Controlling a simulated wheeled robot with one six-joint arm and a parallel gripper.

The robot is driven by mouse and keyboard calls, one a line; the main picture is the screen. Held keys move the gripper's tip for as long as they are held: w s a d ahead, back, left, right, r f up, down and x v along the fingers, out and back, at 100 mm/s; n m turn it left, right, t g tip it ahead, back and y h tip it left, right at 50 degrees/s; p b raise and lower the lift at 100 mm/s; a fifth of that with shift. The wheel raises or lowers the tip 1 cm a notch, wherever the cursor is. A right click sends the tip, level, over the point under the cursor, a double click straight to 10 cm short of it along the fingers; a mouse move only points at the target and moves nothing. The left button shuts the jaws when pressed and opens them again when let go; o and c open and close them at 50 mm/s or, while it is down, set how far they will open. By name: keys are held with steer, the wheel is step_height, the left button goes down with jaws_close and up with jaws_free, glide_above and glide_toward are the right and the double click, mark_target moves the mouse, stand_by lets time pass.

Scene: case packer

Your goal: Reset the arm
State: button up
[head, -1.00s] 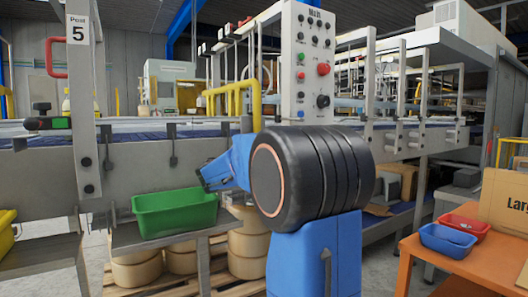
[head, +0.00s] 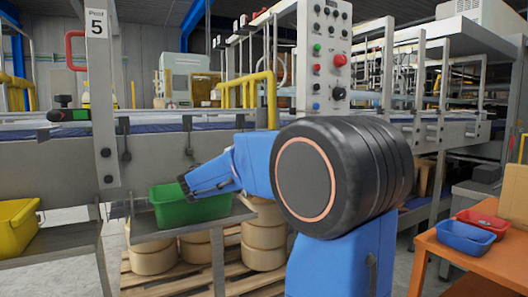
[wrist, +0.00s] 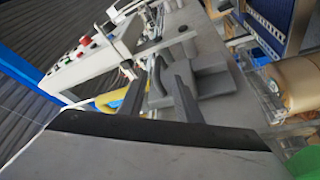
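My gripper (head: 187,186) is at the end of my blue arm in the head view. It points left and slightly down, above the right part of the green bin (head: 172,216) in the picture, hiding part of its rim. I cannot tell whether it touches the bin. In the wrist view my gripper (wrist: 160,92) shows two dark fingers with a gap between them and nothing held. My large black arm joint hides part of the conveyor machine behind it.
The grey conveyor frame (head: 50,158) and post 5 (head: 101,110) stand close behind. A control panel (head: 324,60) rises at centre. A yellow bin (head: 17,228) is at left. Red (head: 484,219) and blue (head: 464,238) bins sit on an orange table (head: 490,262) at right.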

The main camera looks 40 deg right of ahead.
steer(key=shift+a, duration=0.2)
stand_by(0.5)
steer(key=s+a+f+n+y, duration=0.1)
steer(key=s+a+f+y, duration=0.2)
steer(key=s+f+y, duration=0.35)
steer(key=s+a+f+n+y, duration=0.1)
steer(key=s+a+f+y, duration=0.25)
steer(key=s+f, duration=0.55)
steer(key=s+a+f+n+t+y, duration=0.1)
steer(key=s+a+f+y, duration=0.4)
steer(key=a+f, duration=0.3)
steer(key=s+a+f+n+t+y, duration=0.2)
steer(key=s+a+f+y, duration=0.3)
steer(key=a, duration=1)
step_height(320, 180, down, 4)
steer(key=s, duration=0.2)
steer(key=shift+s+a+f, duration=0.15)
steer(key=shift+s+a, duration=0.05)
steer(key=shift+s, duration=0.2)
